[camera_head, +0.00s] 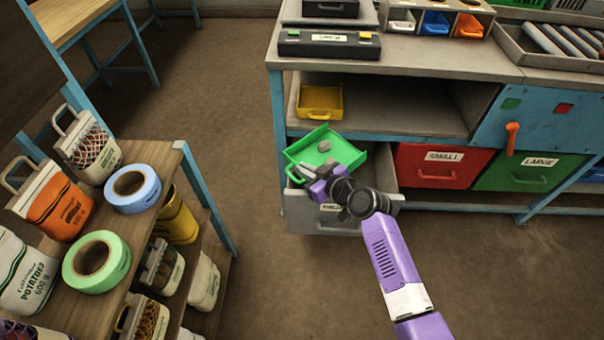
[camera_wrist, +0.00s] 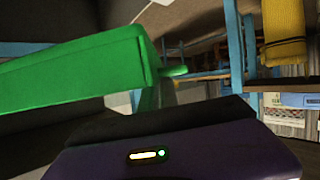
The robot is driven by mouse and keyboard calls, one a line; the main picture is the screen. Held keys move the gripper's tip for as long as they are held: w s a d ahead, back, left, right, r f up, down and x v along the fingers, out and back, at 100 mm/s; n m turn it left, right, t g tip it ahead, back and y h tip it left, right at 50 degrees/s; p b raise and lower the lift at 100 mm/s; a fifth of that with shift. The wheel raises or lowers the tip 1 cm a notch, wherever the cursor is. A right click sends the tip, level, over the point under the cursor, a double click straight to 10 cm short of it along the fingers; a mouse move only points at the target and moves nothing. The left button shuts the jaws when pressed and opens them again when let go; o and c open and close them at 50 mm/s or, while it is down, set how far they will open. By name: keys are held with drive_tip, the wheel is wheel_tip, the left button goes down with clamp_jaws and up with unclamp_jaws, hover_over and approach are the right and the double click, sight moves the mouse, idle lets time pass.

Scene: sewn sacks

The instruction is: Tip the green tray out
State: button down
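The green tray (camera_head: 348,154) is in the air over an open grey drawer (camera_head: 352,222), below the yellow tray's shelf. It looks tilted, and a grey lump (camera_head: 324,146) lies inside it. My gripper (camera_head: 309,171) is at the tray's near left side, by its handle, and appears shut on it. The fingertips are partly hidden. In the wrist view, the green tray (camera_wrist: 75,72) fills the upper left, close against the gripper. The drawer's inside is mostly hidden by my arm and the tray.
A yellow tray (camera_head: 320,98) sits on the shelf above. Red (camera_head: 440,168) and green (camera_head: 525,172) drawers, labelled SMALL and LARGE, are shut at the right. A wooden rack (camera_head: 150,200) with sacks and tape rolls stands left. The floor between is clear.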

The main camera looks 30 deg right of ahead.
drive_tip(key=r, duration=0.1)
drive_tip(key=d+r+m+y, duration=0.1)
drive_tip(key=r+m, duration=0.1)
drive_tip(key=shift+w+d+r+y+p, duration=0.2)
drive_tip(key=shift+w+d+y+p, duration=0.1)
drive_tip(key=shift+d+p, duration=0.1)
drive_tip(key=w+d+r+m+y+b, duration=0.1)
drive_tip(key=d+r+m+y+b, duration=0.1)
drive_tip(key=d, duration=0.6)
drive_tip(key=w+d+r+m+y+b, duration=0.2)
drive_tip(key=d+r+m+b, duration=0.3)
drive_tip(key=d, duration=0.3)
drive_tip(key=shift+w+r+m+y, duration=0.2)
drive_tip(key=shift+r+m+y, duration=0.1)
drive_tip(key=shift+m+y, duration=0.45)
drive_tip(key=shift+d, duration=0.1)
wheel_tip(320, 180, up, 6)
drive_tip(key=n+h+b, duration=0.1)
drive_tip(key=n+h, duration=0.6)
drive_tip(key=n, duration=0.3)
drive_tip(key=shift+r, duration=0.1)
